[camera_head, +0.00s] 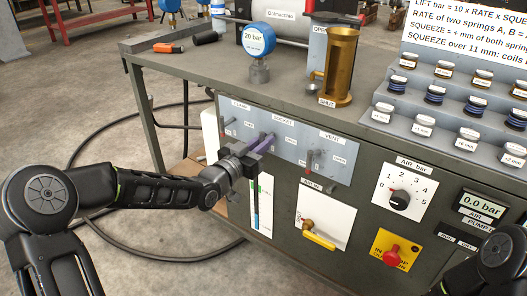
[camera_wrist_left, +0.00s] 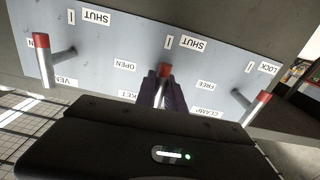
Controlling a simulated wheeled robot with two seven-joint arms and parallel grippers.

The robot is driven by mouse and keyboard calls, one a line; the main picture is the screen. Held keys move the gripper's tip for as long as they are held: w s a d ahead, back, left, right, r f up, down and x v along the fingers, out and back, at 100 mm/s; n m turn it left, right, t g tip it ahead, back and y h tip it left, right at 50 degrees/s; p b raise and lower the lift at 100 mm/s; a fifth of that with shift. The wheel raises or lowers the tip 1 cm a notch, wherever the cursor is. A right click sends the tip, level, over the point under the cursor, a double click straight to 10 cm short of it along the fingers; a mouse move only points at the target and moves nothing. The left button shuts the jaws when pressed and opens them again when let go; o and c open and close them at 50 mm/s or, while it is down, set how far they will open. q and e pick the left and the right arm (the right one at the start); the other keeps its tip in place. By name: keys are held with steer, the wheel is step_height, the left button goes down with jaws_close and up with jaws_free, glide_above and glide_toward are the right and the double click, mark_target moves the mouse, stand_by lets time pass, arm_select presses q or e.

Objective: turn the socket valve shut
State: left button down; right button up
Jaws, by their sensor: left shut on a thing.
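The socket valve is the middle of three levers on the light blue panel (camera_head: 300,135). Its red-tipped lever (camera_wrist_left: 165,71) shows in the left wrist view, where the labels appear upside down. My left gripper (camera_head: 263,142) is at this lever; its purple fingers (camera_wrist_left: 162,92) are shut around it. In the head view the gripper and wrist hide most of the lever. SHUT and OPEN labels sit on the panel near it. My right arm shows at the lower right edge of the head view; its gripper is not visible.
The vent lever (camera_wrist_left: 41,50) and the clamp lever (camera_wrist_left: 257,104) flank the socket lever. Below are a yellow air handle (camera_head: 319,240), a dial (camera_head: 399,198) and a red button (camera_head: 391,252). A brass cylinder (camera_head: 340,65) and blue gauge (camera_head: 258,40) stand on the bench.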

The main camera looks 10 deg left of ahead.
arm_select(q)
steer(key=shift+m+b, duration=1.25)
steer(key=shift+m, duration=0.15)
arm_select(e)
steer(key=shift+w+d+f, duration=0.15)
steer(key=shift+f, duration=0.4)
steer(key=shift+w+d+f, duration=0.15)
steer(key=shift+f, duration=0.4)
steer(key=shift+w+d+f, duration=0.15)
steer(key=shift+f, duration=0.4)
arm_select(q)
steer(key=c, duration=1.5)
jaws_free()
steer(key=shift+o, duration=0.2)
steer(key=p+v, duration=0.1)
steer(key=v, duration=0.6)
steer(key=shift+s+a, duration=0.15)
steer(key=shift+s, duration=0.2)
arm_select(e)
steer(key=shift+s+a+r, duration=0.2)
steer(key=shift+r, duration=0.55)
